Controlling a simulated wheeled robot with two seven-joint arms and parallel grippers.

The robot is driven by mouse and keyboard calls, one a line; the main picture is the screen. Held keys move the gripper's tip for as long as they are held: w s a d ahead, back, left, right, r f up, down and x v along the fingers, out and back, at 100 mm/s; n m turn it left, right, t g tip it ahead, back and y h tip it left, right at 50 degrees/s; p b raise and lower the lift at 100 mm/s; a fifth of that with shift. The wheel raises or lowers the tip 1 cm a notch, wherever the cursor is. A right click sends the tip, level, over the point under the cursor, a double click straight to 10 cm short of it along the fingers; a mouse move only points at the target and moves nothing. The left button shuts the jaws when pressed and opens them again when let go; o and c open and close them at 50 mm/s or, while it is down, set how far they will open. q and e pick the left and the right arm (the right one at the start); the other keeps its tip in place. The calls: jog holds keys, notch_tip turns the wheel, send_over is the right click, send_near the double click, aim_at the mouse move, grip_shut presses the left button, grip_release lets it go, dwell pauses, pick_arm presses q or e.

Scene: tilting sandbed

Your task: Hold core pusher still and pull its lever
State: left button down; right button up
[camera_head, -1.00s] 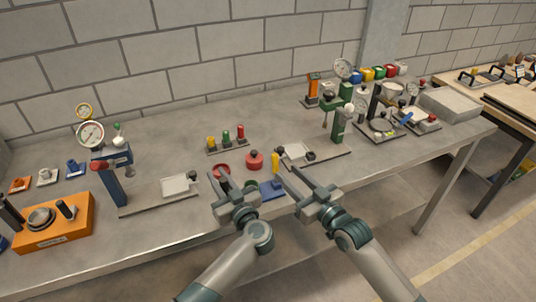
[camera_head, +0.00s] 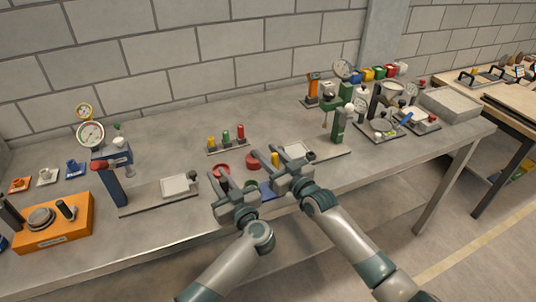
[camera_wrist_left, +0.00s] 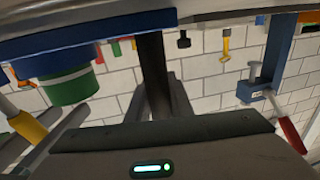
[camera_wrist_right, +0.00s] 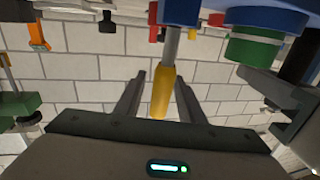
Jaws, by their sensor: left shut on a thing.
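The core pusher is a blue base (camera_head: 266,190) near the table's front edge, mostly hidden by my grippers in the head view. A green round part (camera_wrist_right: 255,50) and blue body (camera_wrist_right: 275,18) of it show in the right wrist view. My left gripper (camera_head: 228,182) is shut on its dark upright handle (camera_wrist_left: 152,65). The yellow-gripped lever (camera_wrist_right: 162,92) is between the fingers of my right gripper (camera_head: 270,156). Those fingers are open, with gaps on both sides of the lever. The lever's yellow grip also shows in the head view (camera_head: 276,158).
A red round part (camera_head: 252,161) and a red ring (camera_head: 221,170) lie just behind. A stand with coloured pegs (camera_head: 227,146) is further back. A blue press (camera_head: 112,180) stands left, a green press (camera_head: 339,126) right.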

aim_at(273, 158)
grip_shut()
jog(key=shift+s, duration=0.1)
dwell(0.4)
jog(key=shift+s+d+r+n+t+y, duration=0.2)
jog(key=shift+s+d+t+y, duration=0.1)
jog(key=shift+s+t+y, duration=0.25)
jog(key=shift+s+d+r+n+t+y, duration=0.1)
jog(key=shift+s+d+r+t+y, duration=0.2)
jog(key=shift+t, duration=0.35)
jog(key=shift+s+d+r+n+t+y, duration=0.1)
jog(key=shift+s+d+n+t+y, duration=0.15)
jog(key=shift+s+t+y, duration=0.3)
jog(key=shift+s+d+n+t+y, duration=0.25)
jog(key=shift+s+t+y, duration=0.1)
jog(key=shift+s+y, duration=0.2)
jog(key=shift+s, duration=0.1)
grip_release()
